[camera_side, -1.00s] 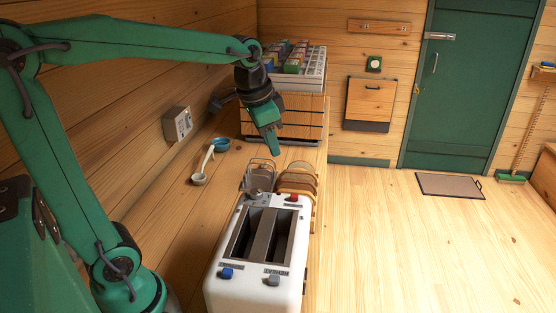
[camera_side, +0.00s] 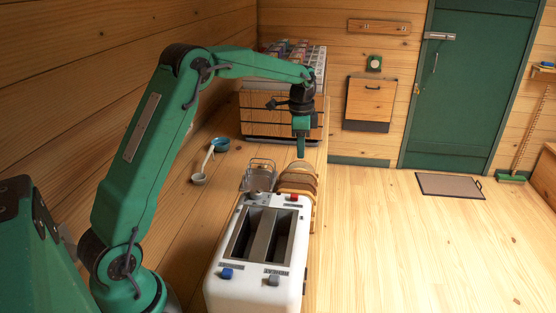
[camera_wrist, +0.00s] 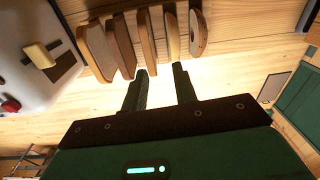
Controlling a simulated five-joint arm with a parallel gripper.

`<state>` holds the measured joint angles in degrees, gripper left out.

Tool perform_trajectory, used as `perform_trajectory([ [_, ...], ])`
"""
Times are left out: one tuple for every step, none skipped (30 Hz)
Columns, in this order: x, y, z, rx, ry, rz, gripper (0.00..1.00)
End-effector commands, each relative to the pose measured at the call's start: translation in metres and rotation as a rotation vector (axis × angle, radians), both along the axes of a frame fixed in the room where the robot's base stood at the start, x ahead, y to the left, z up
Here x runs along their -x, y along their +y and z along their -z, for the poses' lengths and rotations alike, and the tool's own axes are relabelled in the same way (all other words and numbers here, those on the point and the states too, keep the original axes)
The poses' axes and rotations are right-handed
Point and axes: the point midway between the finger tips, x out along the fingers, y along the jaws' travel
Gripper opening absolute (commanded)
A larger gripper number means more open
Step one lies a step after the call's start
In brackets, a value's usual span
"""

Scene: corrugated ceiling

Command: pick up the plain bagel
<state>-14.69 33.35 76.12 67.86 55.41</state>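Several upright bread pieces stand in a row behind the toaster. In the wrist view the rightmost is a round, tan piece with a small hole, which looks like the plain bagel (camera_wrist: 198,34). In the side view the farthest piece of the row (camera_side: 301,165) is partly hidden and I cannot make out a hole. My gripper (camera_side: 301,154) points down just above the far end of the row. In the wrist view my gripper (camera_wrist: 159,68) is open, with two dark green fingers apart and nothing between them. The fingertips appear just short of the row.
A white two-slot toaster (camera_side: 219,288) stands in front of the row, also at left in the wrist view (camera_wrist: 22,40). A wire rack (camera_side: 258,171) is left of the bread.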

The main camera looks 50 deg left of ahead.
Motion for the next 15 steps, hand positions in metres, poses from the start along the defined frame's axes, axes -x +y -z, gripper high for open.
perform_trajectory([
  [-0.006, 0.006, 0.011, 0.002, 0.013, 0.015, 0.28],
  [-0.008, 0.009, 0.015, 0.003, 0.018, 0.024, 0.28],
  [-0.011, 0.012, 0.02, 0.005, 0.025, 0.036, 0.28],
  [-0.013, 0.014, 0.024, 0.006, 0.03, 0.043, 0.28],
  [-0.014, 0.015, 0.027, 0.007, 0.034, 0.05, 0.28],
  [-0.016, 0.017, 0.031, 0.008, 0.037, 0.059, 0.28],
  [-0.017, 0.018, 0.033, 0.009, 0.04, 0.063, 0.28],
  [-0.018, 0.019, 0.034, 0.009, 0.042, 0.066, 0.28],
  [-0.019, 0.02, 0.036, 0.01, 0.044, 0.07, 0.28],
  [-0.019, 0.021, 0.037, 0.01, 0.045, 0.073, 0.28],
  [-0.02, 0.021, 0.038, 0.01, 0.045, 0.075, 0.28],
  [-0.02, 0.022, 0.038, 0.011, 0.046, 0.076, 0.28],
  [-0.02, 0.022, 0.038, 0.011, 0.046, 0.077, 0.28],
  [-0.02, 0.022, 0.038, 0.011, 0.046, 0.077, 0.28],
  [-0.02, 0.022, 0.038, 0.011, 0.046, 0.077, 0.28],
])
